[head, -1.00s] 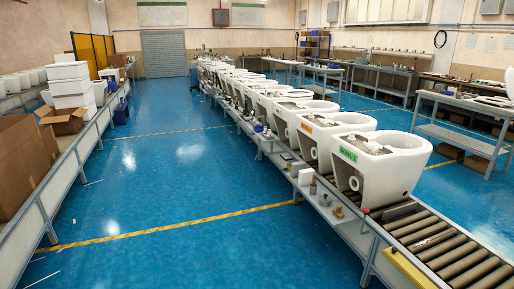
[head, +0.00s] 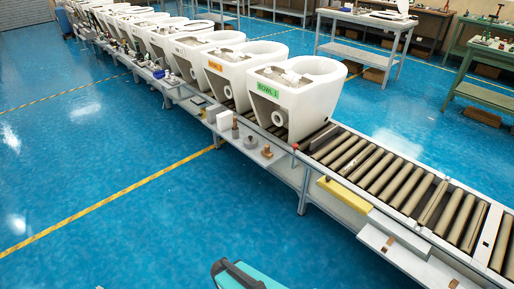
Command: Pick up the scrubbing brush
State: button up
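I cannot make out a scrubbing brush for certain; things on the conveyor's side ledge are small. A dark upright piece with a brownish top (head: 235,127) stands on the ledge beside the white block. A small brown knob-like piece (head: 267,152) stands on a pale plate nearer to me. A small brown piece (head: 389,243) lies on the white ledge at the lower right. My gripper's fingers are not in view; only a teal and black part, probably of my arm, shows at the bottom edge.
A white toilet bowl with a green label (head: 297,100) heads a row of bowls on the conveyor. Bare rollers (head: 385,180) run to the lower right. A yellow bar (head: 344,195) lies along the near side. Blue floor (head: 120,170) at left is clear.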

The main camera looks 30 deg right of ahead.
aim_at(266, 153)
jog(key=u, duration=0.15)
jog(key=i, duration=1.2)
jog(key=u, duration=0.1)
